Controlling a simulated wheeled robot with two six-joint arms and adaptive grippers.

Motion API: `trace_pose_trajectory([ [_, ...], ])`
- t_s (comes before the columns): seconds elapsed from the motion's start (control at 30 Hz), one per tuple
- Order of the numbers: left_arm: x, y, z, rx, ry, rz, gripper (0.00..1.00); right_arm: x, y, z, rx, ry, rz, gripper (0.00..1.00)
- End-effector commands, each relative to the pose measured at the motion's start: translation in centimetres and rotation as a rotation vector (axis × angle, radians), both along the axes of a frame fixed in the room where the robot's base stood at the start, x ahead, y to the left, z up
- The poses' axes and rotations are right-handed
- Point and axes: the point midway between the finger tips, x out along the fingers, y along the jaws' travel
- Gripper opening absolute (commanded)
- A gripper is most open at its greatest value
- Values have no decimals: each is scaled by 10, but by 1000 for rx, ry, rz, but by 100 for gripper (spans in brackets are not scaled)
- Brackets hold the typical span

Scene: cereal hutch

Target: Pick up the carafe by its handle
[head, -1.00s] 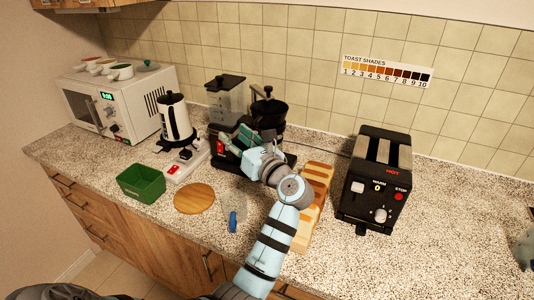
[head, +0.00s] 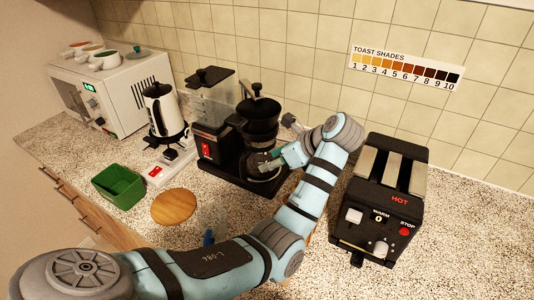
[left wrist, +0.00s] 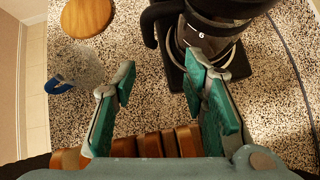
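The carafe (head: 253,160) stands on the base of the black coffee maker (head: 222,150), under its filter part. In the left wrist view the dark carafe (left wrist: 207,40) is at the top right, with its black handle (left wrist: 152,24) on its left side. My left gripper (head: 270,163) is at the carafe's front right in the head view, partly covering it. In the left wrist view its teal fingers (left wrist: 160,78) are spread, with the handle ahead of the gap between their tips. Nothing is between the fingers. The right finger overlaps the carafe's lower edge; contact cannot be told. My right gripper is not in view.
A black toaster (head: 385,195) stands to the right. A round wooden board (head: 173,206), a green bin (head: 118,186) and a kettle (head: 163,110) are to the left. A clear cup with a blue handle (left wrist: 60,86) and bread slices (left wrist: 188,140) are near the gripper.

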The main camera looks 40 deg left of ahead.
Motion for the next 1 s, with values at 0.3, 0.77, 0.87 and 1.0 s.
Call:
trace_pose_trajectory([
  [0.3,1,54,-56,2,4,1,40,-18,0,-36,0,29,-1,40],
  [0.77,1,101,-91,2,1,-1,40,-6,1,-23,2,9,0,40],
  [0.87,1,100,-91,2,0,0,40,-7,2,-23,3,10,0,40],
  [1.0,1,100,-91,2,1,-1,20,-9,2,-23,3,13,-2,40],
])
